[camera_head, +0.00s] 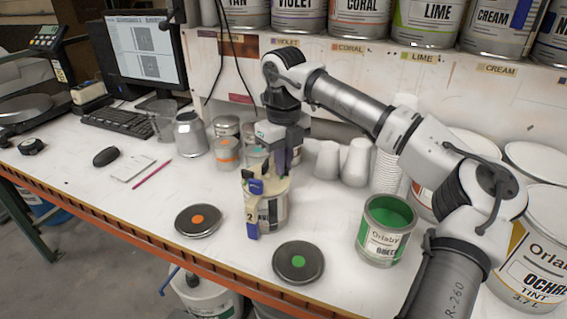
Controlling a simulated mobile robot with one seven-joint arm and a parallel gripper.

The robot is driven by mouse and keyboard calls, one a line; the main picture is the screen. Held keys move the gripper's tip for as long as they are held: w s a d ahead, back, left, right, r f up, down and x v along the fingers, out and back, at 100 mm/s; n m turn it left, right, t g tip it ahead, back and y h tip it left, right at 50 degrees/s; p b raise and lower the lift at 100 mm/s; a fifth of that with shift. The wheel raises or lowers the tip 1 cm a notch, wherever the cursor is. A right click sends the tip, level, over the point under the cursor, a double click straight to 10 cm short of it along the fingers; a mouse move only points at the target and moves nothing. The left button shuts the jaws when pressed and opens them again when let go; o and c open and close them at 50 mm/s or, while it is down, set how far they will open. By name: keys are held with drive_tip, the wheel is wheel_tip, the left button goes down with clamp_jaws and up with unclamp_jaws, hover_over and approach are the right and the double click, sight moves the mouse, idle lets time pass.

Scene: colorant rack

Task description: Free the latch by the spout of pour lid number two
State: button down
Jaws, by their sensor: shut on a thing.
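Pour lid number two (268,186) is a cream lid on top of a small white-labelled can near the table's front edge. Its front carries a blue and cream piece with a "2" (250,217) that hangs down the can's side. A small blue part (256,187) shows at the lid's front top, by the spout; I cannot tell whether this is the latch or how it is set. My gripper (282,168) points down over the lid from behind. It is shut on a part of the lid, and its fingertips and the held part are mostly hidden.
An open green paint can (388,230) stands to the right. Round lids with an orange dot (198,220) and a green dot (298,262) lie in front. Cups (357,162), jars and a metal bottle (190,134) stand behind. Large cans crowd the right.

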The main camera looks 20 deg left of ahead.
drive_tip(key=shift+n, duration=2.4)
drive_tip(key=c, duration=1.8)
unclamp_jaws()
drive_tip(key=shift+r, duration=0.1)
wheel_tip(320, 180, up, 14)
drive_tip(key=shift+f+b, duration=0.1)
drive_tip(key=shift+b, duration=1)
